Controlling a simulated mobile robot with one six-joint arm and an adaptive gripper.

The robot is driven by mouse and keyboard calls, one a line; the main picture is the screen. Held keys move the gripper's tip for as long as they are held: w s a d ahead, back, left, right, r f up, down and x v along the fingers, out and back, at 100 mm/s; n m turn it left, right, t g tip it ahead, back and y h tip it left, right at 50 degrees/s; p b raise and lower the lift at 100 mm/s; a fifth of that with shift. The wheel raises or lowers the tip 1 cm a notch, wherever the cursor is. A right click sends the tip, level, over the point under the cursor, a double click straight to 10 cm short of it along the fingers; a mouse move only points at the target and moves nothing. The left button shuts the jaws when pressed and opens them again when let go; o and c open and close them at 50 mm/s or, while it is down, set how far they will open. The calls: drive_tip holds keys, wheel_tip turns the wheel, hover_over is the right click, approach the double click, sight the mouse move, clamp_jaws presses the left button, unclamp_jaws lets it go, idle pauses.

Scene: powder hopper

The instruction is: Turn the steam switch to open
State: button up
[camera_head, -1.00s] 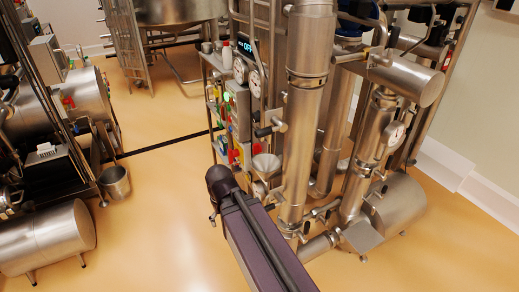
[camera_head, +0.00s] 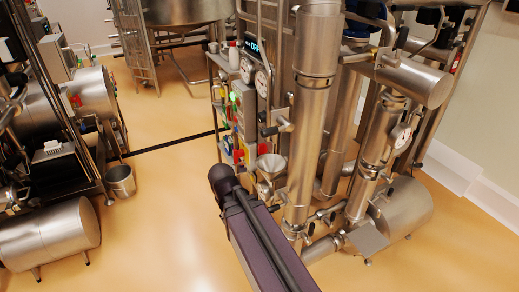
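I cannot pick out the steam switch for certain. A grey control panel (camera_head: 244,108) stands on the frame near the middle, with small green, red and yellow parts along its left side. A lit display (camera_head: 253,47) above it seems to read "OFF". Two round gauges (camera_head: 254,73) sit between the display and the panel. My dark arm reaches up from the bottom middle towards the panel's foot, and its black rounded joint is in front of the rack's lower part. My gripper and its fingers do not show.
A metal funnel (camera_head: 270,165) and a tall steel column (camera_head: 309,130) stand close to my arm. A horizontal tank (camera_head: 402,208) lies at the right. A bucket (camera_head: 120,181) and another tank (camera_head: 50,238) stand at the left. The floor (camera_head: 170,205) between is clear.

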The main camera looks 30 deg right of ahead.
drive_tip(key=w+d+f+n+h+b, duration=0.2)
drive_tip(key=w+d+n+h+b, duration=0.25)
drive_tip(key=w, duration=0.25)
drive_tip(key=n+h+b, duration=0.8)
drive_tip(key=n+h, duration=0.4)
approach(259, 145)
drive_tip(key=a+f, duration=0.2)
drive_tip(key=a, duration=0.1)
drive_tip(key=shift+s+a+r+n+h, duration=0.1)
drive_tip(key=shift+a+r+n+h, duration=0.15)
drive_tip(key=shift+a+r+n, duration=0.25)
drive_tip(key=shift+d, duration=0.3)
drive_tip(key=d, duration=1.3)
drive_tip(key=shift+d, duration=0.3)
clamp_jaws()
